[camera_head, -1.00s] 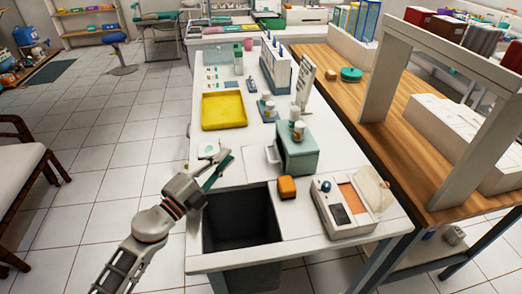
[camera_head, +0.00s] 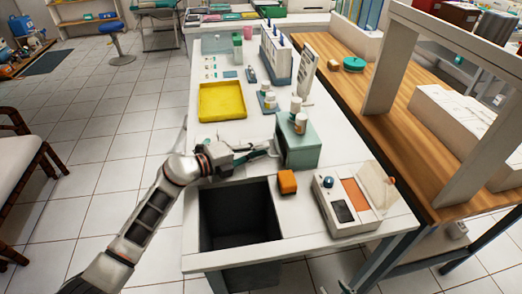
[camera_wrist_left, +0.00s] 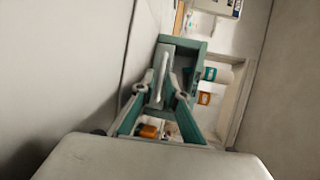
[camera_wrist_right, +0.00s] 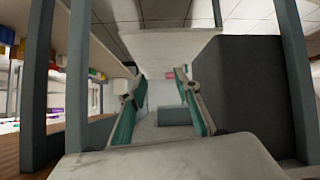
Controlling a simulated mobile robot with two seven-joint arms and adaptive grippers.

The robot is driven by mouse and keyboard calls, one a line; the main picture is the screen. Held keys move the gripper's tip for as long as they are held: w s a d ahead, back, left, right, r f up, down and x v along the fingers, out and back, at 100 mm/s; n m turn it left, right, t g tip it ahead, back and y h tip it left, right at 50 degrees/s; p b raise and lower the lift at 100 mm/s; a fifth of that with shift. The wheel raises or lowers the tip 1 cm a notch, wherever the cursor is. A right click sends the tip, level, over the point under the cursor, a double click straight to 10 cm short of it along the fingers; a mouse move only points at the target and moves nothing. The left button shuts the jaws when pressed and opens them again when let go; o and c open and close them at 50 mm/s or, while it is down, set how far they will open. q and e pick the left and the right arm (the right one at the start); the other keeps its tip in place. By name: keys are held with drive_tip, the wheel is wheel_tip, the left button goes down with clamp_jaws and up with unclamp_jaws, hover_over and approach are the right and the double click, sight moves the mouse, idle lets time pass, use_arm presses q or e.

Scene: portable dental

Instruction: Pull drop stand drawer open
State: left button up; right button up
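The drop stand (camera_head: 303,150) is a teal-green box on the white table, with small bottles on top. Its drawer front faces left in the head view, and the drawer looks shut. In the left wrist view the drawer's pale handle (camera_wrist_left: 163,78) stands between my left fingertips. My left gripper (camera_head: 268,149) (camera_wrist_left: 161,80) reaches the handle from the left, open with a finger on each side. Contact with the handle cannot be made out. My right gripper (camera_wrist_right: 161,80) is open and empty in the right wrist view, beneath a pale surface.
An orange block (camera_head: 287,182) and a device with an orange panel (camera_head: 345,200) are in front of the drop stand. A dark open bin (camera_head: 238,225) lies below my left gripper. A yellow tray (camera_head: 222,101) is farther back.

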use_arm(q)
drive_tip(key=shift+w+d+f, duration=0.1)
drive_tip(key=shift+w+d, duration=0.1)
drive_tip(key=shift+d, duration=0.1)
clamp_jaws()
use_arm(e)
drive_tip(key=shift+w+r, duration=0.3)
drive_tip(key=shift+w, duration=0.05)
use_arm(q)
drive_tip(key=shift+a, duration=0.15)
